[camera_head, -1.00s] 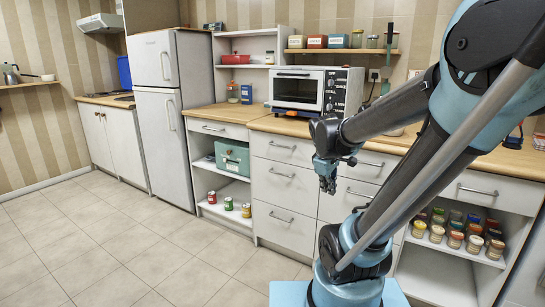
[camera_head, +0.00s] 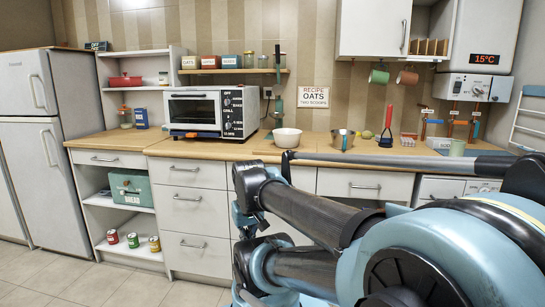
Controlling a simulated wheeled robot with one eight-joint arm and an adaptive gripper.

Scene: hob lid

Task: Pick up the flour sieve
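I cannot pick out a flour sieve for certain. A metal cup-like vessel (camera_head: 343,138) stands on the wooden counter (camera_head: 262,149), right of a white bowl (camera_head: 286,139); its details are too small to tell. A red-handled tool (camera_head: 388,118) with a dark lower end stands further right. My arm reaches across the lower right, in front of the drawers. Its dark wrist end (camera_head: 250,190) is below the counter edge, left of the middle. My gripper's fingers cannot be made out there, and nothing is seen held.
A toaster oven (camera_head: 212,111) stands on the counter at left. A shelf (camera_head: 232,71) holds tins and jars above it. Mugs (camera_head: 378,76) hang under the wall cupboard (camera_head: 373,28). Floor at lower left (camera_head: 120,283) is clear.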

